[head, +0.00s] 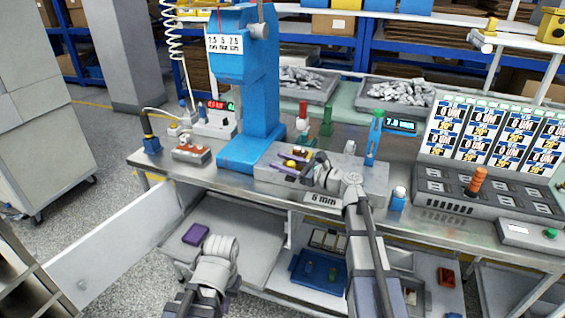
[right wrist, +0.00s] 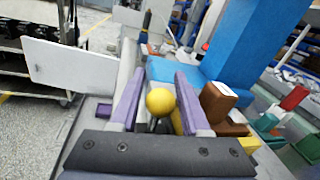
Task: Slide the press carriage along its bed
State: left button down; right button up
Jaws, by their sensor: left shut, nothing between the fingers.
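A yellow ball knob (right wrist: 160,101) on a short stem sits between the purple fingers of my right gripper (right wrist: 157,98). Slight gaps seem to remain beside it, so the gripper looks open around it; contact cannot be told. In the head view my right gripper (head: 290,169) reaches left over a grey bed (head: 265,172) in front of the blue press (head: 262,95). My right wrist hides much of the bed, and the carriage's outline is unclear. My left gripper (head: 233,286) is low at the bottom, shut and empty, away from the bench top, its fingers mostly hidden.
A red-buttoned box (head: 192,153) stands left of the press. A blue post (head: 375,137) and a display panel (head: 492,148) stand to the right. In the right wrist view a brown block (right wrist: 219,100) is close beside the right finger.

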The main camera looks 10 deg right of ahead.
jog(key=v, duration=0.7)
jog(key=shift+s+d, duration=0.25)
jog(key=shift+d, duration=0.05)
